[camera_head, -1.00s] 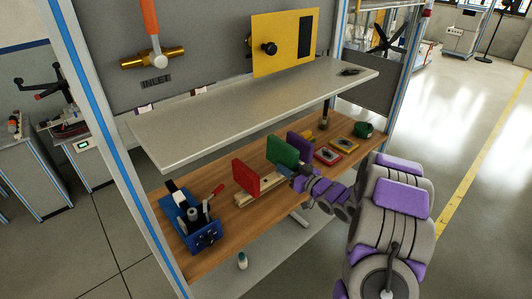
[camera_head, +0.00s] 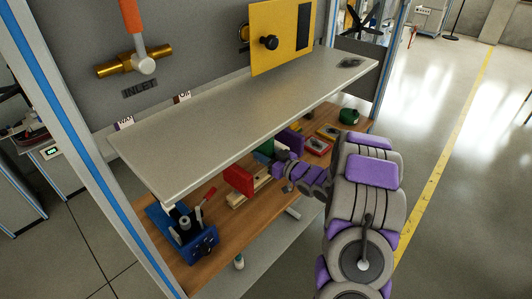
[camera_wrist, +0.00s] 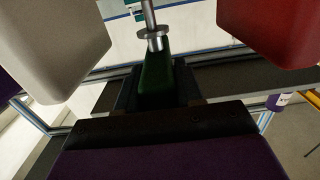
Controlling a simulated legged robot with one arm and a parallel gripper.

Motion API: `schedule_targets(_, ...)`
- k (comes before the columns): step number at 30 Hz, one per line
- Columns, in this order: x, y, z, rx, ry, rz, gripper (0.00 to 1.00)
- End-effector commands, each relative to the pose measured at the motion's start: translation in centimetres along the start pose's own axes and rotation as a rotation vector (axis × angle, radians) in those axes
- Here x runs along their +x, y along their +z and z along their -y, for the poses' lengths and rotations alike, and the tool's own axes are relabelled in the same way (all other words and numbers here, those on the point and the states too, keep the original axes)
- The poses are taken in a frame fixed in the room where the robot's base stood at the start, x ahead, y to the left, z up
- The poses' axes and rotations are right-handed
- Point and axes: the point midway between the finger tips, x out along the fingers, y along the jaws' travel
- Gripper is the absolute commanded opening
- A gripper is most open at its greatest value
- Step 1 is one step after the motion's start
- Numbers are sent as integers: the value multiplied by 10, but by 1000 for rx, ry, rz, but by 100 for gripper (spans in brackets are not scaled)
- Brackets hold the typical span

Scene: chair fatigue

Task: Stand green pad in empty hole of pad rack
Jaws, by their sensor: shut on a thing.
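The green pad (camera_head: 264,148) shows partly in the head view, with its upper part cut off by the grey shelf. My gripper (camera_head: 278,155) is at its right side. In the wrist view my black jaws are shut on the green pad (camera_wrist: 155,75). The pale wooden pad rack (camera_head: 238,198) lies on the wooden bench, and a red pad (camera_head: 238,179) stands upright in it. A purple pad (camera_head: 290,138) stands behind my gripper. The empty hole is hidden, and I cannot tell whether the green pad touches the rack.
The grey shelf (camera_head: 235,108) overhangs the bench close above the pads. A blue fixture (camera_head: 190,238) with a red handle stands at the bench's left end. Small boxes (camera_head: 317,145) and a green roll (camera_head: 348,116) lie at the right. Large white and red blocks flank the wrist view.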

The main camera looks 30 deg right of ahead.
Motion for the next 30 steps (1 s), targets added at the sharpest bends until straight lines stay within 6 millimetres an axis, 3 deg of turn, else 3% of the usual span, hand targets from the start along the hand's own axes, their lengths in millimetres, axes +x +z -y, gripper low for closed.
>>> schedule_targets(21,-1,53,-2,4,-1,-2,0)
schedule_targets(30,0,58,-1,2,-1,-3,0)
